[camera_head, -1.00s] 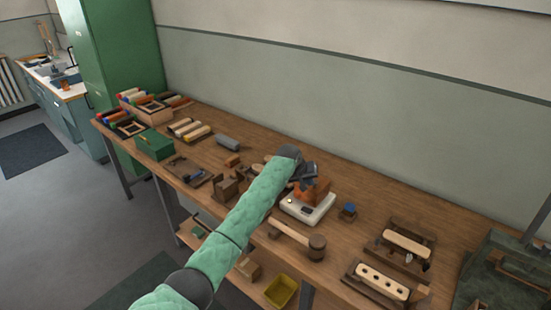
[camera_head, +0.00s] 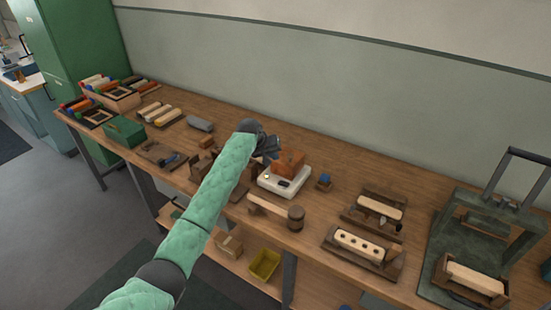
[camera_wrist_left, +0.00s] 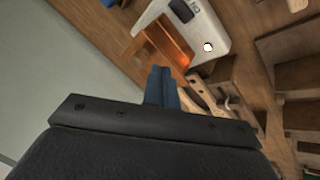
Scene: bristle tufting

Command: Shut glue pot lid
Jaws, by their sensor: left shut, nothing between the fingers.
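The copper-brown glue pot (camera_head: 290,161) sits on a white heater base (camera_head: 283,187) with a dark display on the bench. In the left wrist view the pot (camera_wrist_left: 175,40) shows shiny copper walls; I cannot tell for sure how its lid stands. My left gripper (camera_head: 270,148) is just left of the pot's top in the head view, partly in front of it. In the left wrist view the gripper's blue-grey fingers (camera_wrist_left: 162,80) are shut with nothing between them, close to the pot's edge. My right gripper is not in view.
A wooden mallet (camera_head: 292,214) lies in front of the heater base. A small blue-topped block (camera_head: 324,181) stands to its right. Wooden jigs with pale brush blocks (camera_head: 358,243) and a green press (camera_head: 490,225) are further right. The wall runs behind the bench.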

